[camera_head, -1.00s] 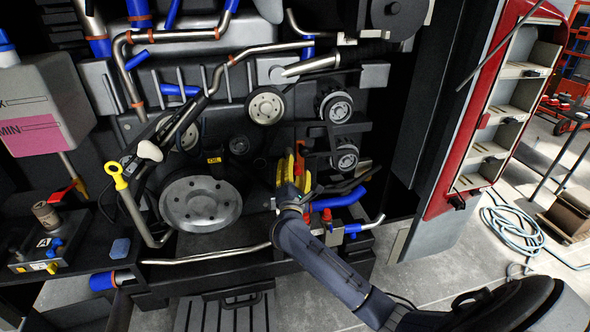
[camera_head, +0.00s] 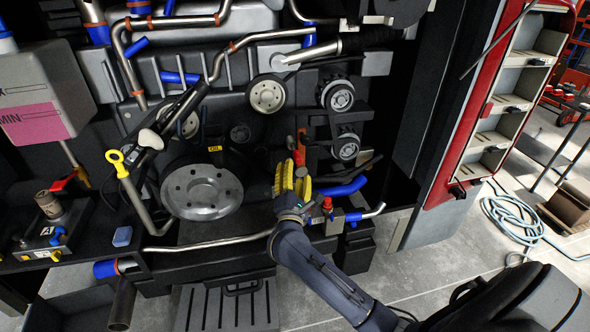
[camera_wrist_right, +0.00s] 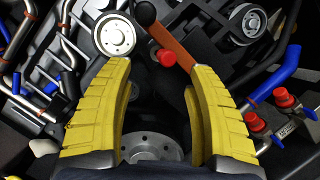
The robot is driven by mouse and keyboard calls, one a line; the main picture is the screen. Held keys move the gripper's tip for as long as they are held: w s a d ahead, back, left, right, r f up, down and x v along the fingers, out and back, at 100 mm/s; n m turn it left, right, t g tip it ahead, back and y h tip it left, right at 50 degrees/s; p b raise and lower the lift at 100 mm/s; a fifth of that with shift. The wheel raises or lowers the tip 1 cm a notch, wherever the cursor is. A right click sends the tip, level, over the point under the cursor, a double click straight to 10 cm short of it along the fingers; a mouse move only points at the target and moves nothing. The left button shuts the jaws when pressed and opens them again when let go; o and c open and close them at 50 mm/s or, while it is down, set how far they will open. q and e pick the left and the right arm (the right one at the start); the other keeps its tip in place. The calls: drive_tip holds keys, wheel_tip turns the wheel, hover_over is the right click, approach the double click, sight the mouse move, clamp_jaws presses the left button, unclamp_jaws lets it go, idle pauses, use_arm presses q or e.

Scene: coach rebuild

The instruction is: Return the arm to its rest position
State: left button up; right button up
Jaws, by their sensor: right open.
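My right gripper (camera_head: 291,178) has yellow ridged fingers and a dark arm that comes in from the lower right. It is in front of the engine, right of the large grey pulley (camera_head: 202,191). In the right wrist view the fingers (camera_wrist_right: 161,72) are apart with nothing gripped. Beyond them show a red knob (camera_wrist_right: 167,57) and an orange-brown bar (camera_wrist_right: 176,42); the bar's lower end meets the right fingertip in the picture, and I cannot tell whether they touch. My left gripper is not in view.
Small pulleys (camera_head: 267,95), a blue hose (camera_head: 342,188) and red-capped fittings (camera_wrist_right: 284,98) surround the gripper. A yellow-ringed dipstick (camera_head: 117,157) is at left. A red-framed shelf (camera_head: 493,108) stands at right. Open grey floor (camera_head: 425,262) lies at lower right.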

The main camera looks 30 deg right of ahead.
drive_tip(key=shift+s+a+f, duration=0.1)
drive_tip(key=shift+s+a, duration=0.2)
drive_tip(key=shift+s, duration=0.2)
drive_tip(key=v, duration=1.2)
